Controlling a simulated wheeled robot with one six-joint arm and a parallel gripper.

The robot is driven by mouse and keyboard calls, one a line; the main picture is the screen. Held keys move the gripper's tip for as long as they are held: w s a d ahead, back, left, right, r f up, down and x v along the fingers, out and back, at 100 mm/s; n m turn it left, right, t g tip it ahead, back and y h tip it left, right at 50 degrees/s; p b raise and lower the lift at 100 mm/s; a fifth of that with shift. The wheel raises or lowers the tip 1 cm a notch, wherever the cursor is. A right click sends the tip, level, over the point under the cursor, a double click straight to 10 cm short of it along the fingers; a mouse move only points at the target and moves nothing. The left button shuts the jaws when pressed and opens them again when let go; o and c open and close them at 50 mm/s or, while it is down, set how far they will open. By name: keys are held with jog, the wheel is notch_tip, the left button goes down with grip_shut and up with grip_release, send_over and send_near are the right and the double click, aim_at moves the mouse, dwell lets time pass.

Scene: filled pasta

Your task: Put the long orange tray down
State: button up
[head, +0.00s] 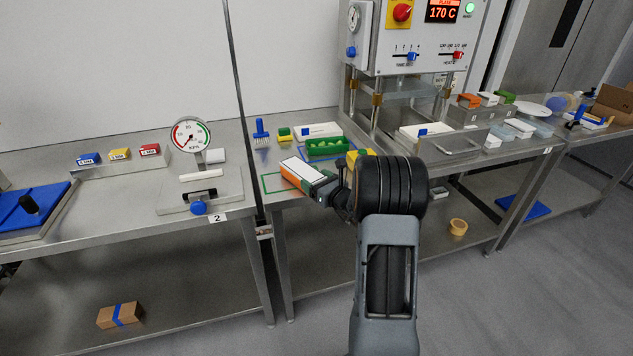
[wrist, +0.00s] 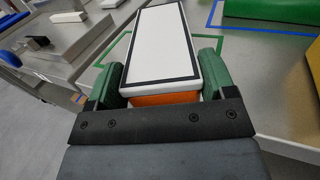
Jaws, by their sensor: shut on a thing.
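The long orange tray (head: 297,178) has a white top with a dark border line and an orange side. My gripper (head: 322,186) is shut on its near end. In the wrist view the tray (wrist: 152,45) reaches away from me between the two green fingers of my gripper (wrist: 163,80). A green outline (head: 271,188) is marked on the steel table beneath and around the tray; it also shows in the wrist view (wrist: 118,50). I cannot tell whether the tray touches the table. My gripper and arm hide part of the table behind them.
A green tray (head: 327,147) sits right of the held tray, by a blue outline (wrist: 250,27). A white-topped tray (head: 318,130) and a blue brush (head: 261,133) lie behind. The press (head: 412,42) stands at the back right. A gauge stand (head: 200,185) is on the left table.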

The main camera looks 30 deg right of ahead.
jog(key=shift+f, duration=0.1)
jog(key=o, duration=0.6)
jog(key=shift+f, duration=0.1)
jog(key=o, duration=0.4)
